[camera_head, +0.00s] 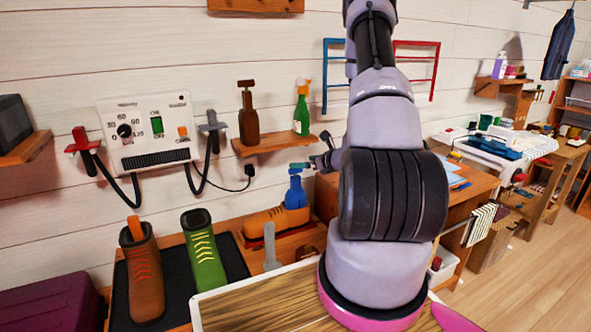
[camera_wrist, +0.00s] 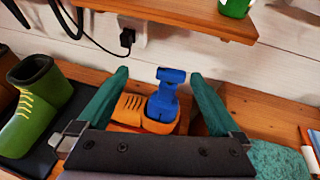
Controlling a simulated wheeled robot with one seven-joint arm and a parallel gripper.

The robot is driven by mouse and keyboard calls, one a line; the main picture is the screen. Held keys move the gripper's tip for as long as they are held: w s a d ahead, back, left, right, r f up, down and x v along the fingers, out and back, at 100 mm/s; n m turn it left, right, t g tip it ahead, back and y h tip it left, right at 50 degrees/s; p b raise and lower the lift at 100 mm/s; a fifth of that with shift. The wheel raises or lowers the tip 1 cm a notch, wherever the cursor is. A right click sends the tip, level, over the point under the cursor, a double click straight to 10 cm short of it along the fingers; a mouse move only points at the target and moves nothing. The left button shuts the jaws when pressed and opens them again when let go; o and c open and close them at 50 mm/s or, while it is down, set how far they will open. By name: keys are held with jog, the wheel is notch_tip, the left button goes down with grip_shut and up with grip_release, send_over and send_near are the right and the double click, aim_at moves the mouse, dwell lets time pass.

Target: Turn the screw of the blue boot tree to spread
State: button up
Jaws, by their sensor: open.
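The blue boot tree (camera_head: 295,192) stands upright in the orange boot (camera_head: 265,223) on the wooden bench. In the wrist view the blue boot tree (camera_wrist: 162,100) shows its knob at the top, and the orange boot (camera_wrist: 130,108) lies beneath it. My gripper (camera_head: 300,165) is just above the boot tree in the head view. In the wrist view my gripper (camera_wrist: 158,82) is open, with one teal finger to each side of the boot tree and a gap on both sides. The boot tree's lower part is hidden inside the boot.
A green boot (camera_head: 204,250) and a brown boot (camera_head: 142,270) stand on a dark mat to the left. A shelf (camera_head: 275,142) with a green bottle (camera_head: 302,107) hangs above. A dryer panel (camera_head: 148,130) with cables is on the wall.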

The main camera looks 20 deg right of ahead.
aim_at(296, 172)
jog(key=shift+m+h, duration=0.6)
jog(key=shift+h, duration=0.1)
jog(key=w+f, duration=0.2)
jog(key=w, duration=0.1)
jog(key=w+f, duration=0.2)
jog(key=w, duration=0.1)
jog(key=w+f, duration=0.2)
jog(key=w, duration=0.1)
jog(key=shift+w+d+f, duration=0.1)
jog(key=shift+d+f, duration=0.15)
jog(key=c, duration=1.3)
jog(key=shift+a+m+h, duration=0.2)
jog(key=shift+m+h, duration=0.1)
jog(key=shift+d+m+h, duration=0.2)
jog(key=shift+m+h, duration=0.2)
jog(key=shift+h, duration=0.1)
